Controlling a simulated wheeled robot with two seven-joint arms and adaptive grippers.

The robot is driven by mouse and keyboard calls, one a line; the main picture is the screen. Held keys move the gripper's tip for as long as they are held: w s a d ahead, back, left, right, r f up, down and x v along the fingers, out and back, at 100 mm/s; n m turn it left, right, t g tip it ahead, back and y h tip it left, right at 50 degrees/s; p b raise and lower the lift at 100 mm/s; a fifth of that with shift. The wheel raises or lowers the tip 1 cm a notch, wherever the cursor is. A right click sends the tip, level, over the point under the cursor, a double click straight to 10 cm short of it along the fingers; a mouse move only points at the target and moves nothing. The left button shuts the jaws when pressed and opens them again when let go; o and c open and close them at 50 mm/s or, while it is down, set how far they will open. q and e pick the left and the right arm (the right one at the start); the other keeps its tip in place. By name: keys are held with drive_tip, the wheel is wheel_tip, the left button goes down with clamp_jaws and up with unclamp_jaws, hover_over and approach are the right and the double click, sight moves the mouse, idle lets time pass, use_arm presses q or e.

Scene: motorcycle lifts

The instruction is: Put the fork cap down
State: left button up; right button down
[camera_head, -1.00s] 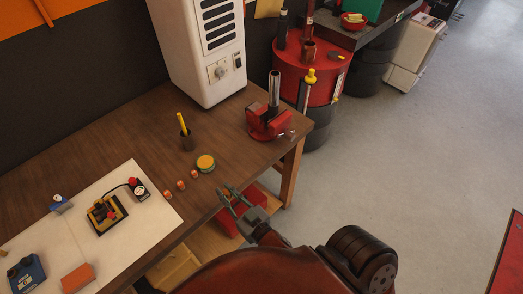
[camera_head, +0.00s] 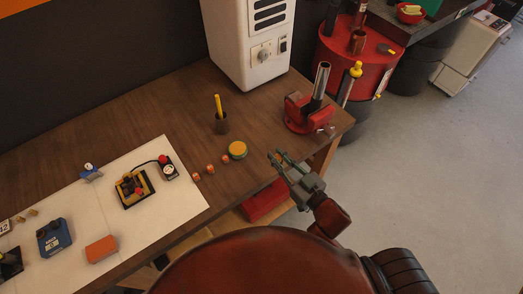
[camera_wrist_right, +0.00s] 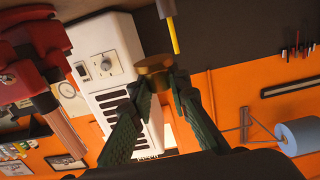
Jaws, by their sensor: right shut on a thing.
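The fork cap (camera_wrist_right: 155,66) is a short brass-coloured round piece at the fingertips of my right gripper (camera_wrist_right: 153,84) in the right wrist view. The gripper is shut on it. In the head view my right gripper (camera_head: 278,156) is over the workbench's front edge, right of a round yellow-topped tin (camera_head: 238,149) and below the red vise (camera_head: 303,115). I cannot make out the cap there. A steel tube (camera_head: 320,82) stands tilted in the vise. My left gripper is not in view.
Small copper-coloured pieces (camera_head: 210,169) lie left of the tin on the workbench (camera_head: 150,115). A white cabinet (camera_head: 255,50) stands behind. A white mat (camera_head: 130,230) carries several items. The wood between tin and vise is clear.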

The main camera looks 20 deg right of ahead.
drive_tip(key=w, duration=0.2)
drive_tip(key=w+f, duration=0.1)
drive_tip(key=shift+a, duration=0.25)
drive_tip(key=b, duration=0.1)
hover_over(261, 150)
drive_tip(key=s, duration=0.1)
wheel_tip(261, 150, down, 8)
drive_tip(key=shift+d+r, duration=0.1)
drive_tip(key=shift+r, duration=0.05)
drive_tip(key=shift+w+f, duration=0.45)
drive_tip(key=shift+f, duration=0.25)
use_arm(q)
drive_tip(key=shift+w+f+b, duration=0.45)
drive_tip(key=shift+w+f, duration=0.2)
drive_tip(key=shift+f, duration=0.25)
use_arm(e)
drive_tip(key=shift+s+f, duration=0.1)
drive_tip(key=shift+f, duration=1.25)
drive_tip(key=shift+f, duration=0.2)
drive_tip(key=c, duration=1.8)
unclamp_jaws()
